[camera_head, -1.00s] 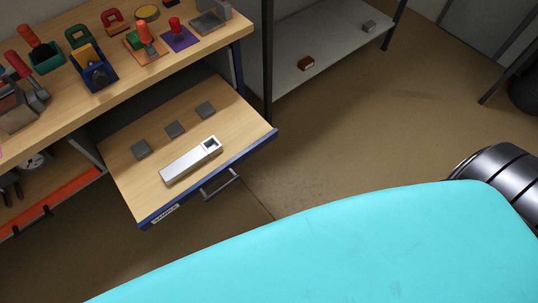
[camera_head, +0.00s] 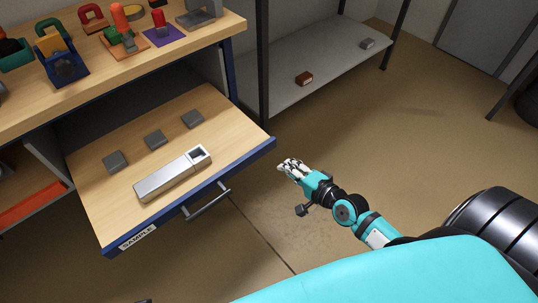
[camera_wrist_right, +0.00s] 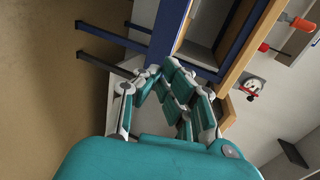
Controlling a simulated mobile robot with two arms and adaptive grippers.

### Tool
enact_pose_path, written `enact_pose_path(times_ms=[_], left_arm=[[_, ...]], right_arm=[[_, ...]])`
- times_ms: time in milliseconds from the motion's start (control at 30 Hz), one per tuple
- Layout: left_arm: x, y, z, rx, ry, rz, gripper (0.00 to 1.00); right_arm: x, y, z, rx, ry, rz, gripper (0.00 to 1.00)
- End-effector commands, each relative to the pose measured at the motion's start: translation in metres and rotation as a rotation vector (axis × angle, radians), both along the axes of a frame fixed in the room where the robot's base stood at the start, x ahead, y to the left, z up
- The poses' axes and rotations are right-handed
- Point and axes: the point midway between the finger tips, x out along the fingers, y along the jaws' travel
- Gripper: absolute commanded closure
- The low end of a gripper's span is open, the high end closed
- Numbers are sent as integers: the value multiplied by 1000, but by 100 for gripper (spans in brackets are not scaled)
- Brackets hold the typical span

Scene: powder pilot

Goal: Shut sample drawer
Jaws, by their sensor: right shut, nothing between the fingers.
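The sample drawer (camera_head: 228,132) is pulled well out from under the wooden worktop in the head view. Its blue front bears a SAMPLE label (camera_head: 138,237) and a grey bar handle (camera_head: 208,204). A long silver block with a square opening (camera_head: 172,174) and three small grey blocks (camera_head: 155,139) lie in it. My right gripper (camera_head: 286,166) is shut and empty, just right of the drawer's right front corner and apart from the handle. In the right wrist view its fingers (camera_wrist_right: 170,75) are closed together in front of blue and wooden furniture edges. My left gripper is not seen.
The worktop (camera_head: 130,75) above holds several coloured tools and holders. A grey shelf (camera_head: 335,68) with a small brown block (camera_head: 304,78) stands behind on the right. The brown floor (camera_head: 400,130) right of the drawer is clear.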

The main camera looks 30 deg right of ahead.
Motion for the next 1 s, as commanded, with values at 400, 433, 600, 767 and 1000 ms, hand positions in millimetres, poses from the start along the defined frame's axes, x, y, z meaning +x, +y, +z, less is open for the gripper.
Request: enact_pose_path(times_ms=[400, 433, 600, 767, 1000], left_arm=[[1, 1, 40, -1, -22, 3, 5], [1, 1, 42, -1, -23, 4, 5], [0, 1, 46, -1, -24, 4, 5], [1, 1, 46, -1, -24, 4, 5], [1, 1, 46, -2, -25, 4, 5]], right_arm=[[72, 19, -15, 0, -1, 0, 100], [74, 20, -15, -1, 0, 0, 100], [82, 22, -15, -1, 0, 0, 100], [82, 22, -15, -2, 0, 1, 100], [83, 22, -15, -2, 0, 1, 100]])
